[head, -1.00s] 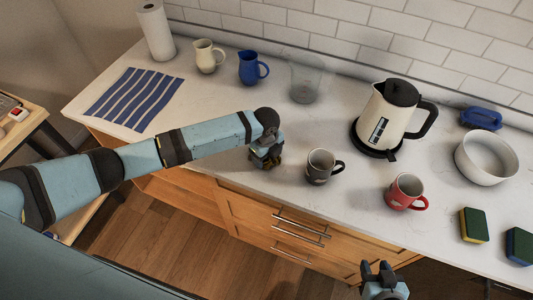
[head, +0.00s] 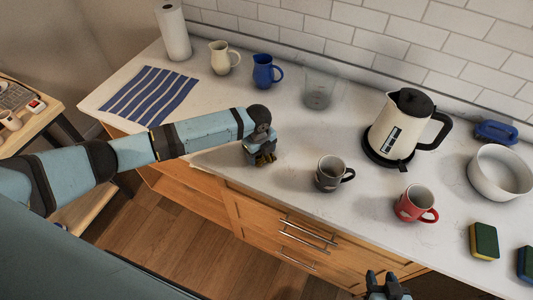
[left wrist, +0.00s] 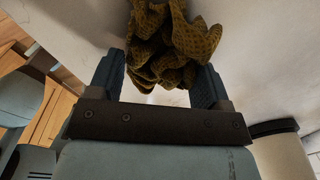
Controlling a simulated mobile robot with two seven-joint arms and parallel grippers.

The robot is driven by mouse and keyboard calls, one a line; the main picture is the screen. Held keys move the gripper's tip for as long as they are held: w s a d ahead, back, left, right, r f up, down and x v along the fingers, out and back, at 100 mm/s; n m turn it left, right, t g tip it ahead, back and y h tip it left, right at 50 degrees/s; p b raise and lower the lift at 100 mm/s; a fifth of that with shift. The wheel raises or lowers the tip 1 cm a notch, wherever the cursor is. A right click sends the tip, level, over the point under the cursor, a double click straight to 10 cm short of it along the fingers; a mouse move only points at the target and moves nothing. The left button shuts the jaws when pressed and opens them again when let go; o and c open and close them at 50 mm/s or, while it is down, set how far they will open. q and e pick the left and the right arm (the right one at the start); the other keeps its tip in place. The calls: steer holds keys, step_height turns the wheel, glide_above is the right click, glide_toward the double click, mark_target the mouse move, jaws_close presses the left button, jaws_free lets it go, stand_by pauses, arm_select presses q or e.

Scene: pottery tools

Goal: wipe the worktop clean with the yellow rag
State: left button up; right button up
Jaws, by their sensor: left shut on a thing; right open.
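The yellow rag (head: 265,159) shows in the head view only as a small dark-yellow bunch under my left gripper (head: 262,152). In the left wrist view the crumpled, patterned rag (left wrist: 168,42) sits between the two fingers of my left gripper (left wrist: 157,82), which is shut on it. The rag is low over the pale worktop (head: 320,130), near its front edge; I cannot tell whether it touches. My right gripper (head: 388,284) is open and empty at the bottom of the head view, in front of the drawers.
A dark mug (head: 331,174) stands just right of the rag, then a red mug (head: 415,203). Behind are a glass beaker (head: 319,90), blue jug (head: 264,72), cream jug (head: 221,58) and kettle (head: 400,125). A striped cloth (head: 150,95) lies left; a bowl (head: 498,172) and sponge (head: 483,241) right.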

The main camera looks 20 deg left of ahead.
mark_target(269, 157)
stand_by(0.5)
arm_select(q)
steer(key=shift+s+d, duration=0.2)
steer(key=shift+d, duration=2.85)
steer(key=shift+a+f, duration=0.1)
steer(key=shift+a, duration=1.5)
steer(key=shift+r, duration=4.05)
